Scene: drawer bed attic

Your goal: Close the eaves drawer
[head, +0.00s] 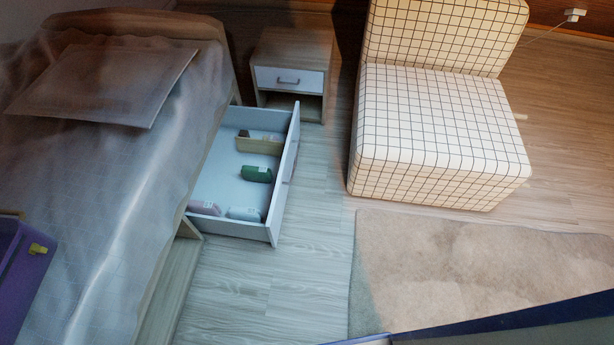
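The eaves drawer (286,182) is the drawer under the bed, pulled well out to the right over the wooden floor. Its white inside shows. In it lie a beige box-like item (260,144) at the back, a green item (257,174) in the middle, and a pink item (205,208) and a whitish item (243,214) near the front. The drawer's left end is hidden under the bed. My gripper is not in view.
The bed (120,190) fills the left side, with a purple object with a yellow part (22,265) at its edge. A nightstand (290,80) stands behind the drawer. A checked chair (440,140) and a beige rug (470,270) are to the right. Bare floor (315,240) lies between.

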